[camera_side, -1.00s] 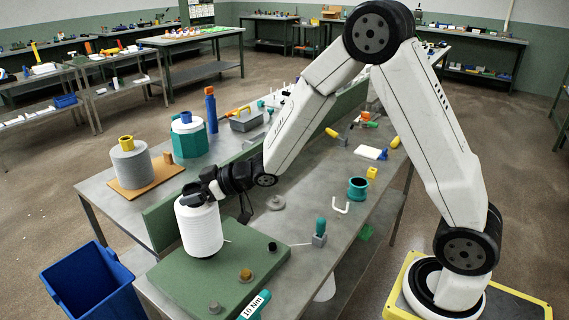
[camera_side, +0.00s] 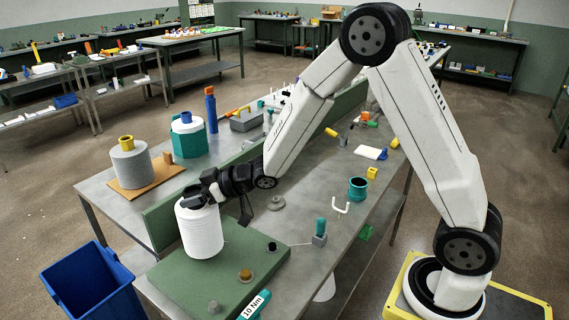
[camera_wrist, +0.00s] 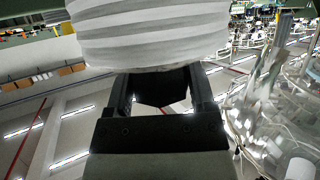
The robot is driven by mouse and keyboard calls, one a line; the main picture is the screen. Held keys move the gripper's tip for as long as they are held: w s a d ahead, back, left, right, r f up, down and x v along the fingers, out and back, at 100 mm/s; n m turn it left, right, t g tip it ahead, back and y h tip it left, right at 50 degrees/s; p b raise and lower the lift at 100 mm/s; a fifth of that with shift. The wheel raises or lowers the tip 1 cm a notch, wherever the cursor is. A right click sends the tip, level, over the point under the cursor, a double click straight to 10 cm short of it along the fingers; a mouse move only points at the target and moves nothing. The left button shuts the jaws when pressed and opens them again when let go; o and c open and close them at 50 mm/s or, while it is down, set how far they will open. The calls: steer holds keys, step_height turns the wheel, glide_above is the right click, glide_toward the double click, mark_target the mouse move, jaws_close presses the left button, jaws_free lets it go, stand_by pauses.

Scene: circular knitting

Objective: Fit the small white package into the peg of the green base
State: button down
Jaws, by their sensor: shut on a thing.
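The small white package (camera_side: 201,232) is a ribbed, upright white cylinder over the rear left part of the green base (camera_side: 175,290). My gripper (camera_side: 202,194) is shut on its top end. In the wrist view the package (camera_wrist: 150,30) fills the top middle, beyond the fingers of my gripper (camera_wrist: 163,85). The peg under the package is hidden, and I cannot tell whether the package rests on the base or hangs slightly above it.
A brass-coloured knob (camera_side: 246,275), a black knob (camera_side: 271,247) and a grey knob (camera_side: 214,307) stand on the base. A green upright panel (camera_side: 165,220) runs close behind the package. A blue bin (camera_side: 95,290) stands left of the table.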

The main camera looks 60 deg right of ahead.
steer(key=shift+f, duration=0.9)
stand_by(1.9)
jaws_free()
steer(key=shift+s+d+r, duration=0.1)
steer(key=shift+s, duration=0.05)
stand_by(0.4)
steer(key=v, duration=0.7)
steer(key=shift+s+d, duration=0.15)
steer(key=shift+s, duration=0.1)
stand_by(0.5)
stand_by(0.7)
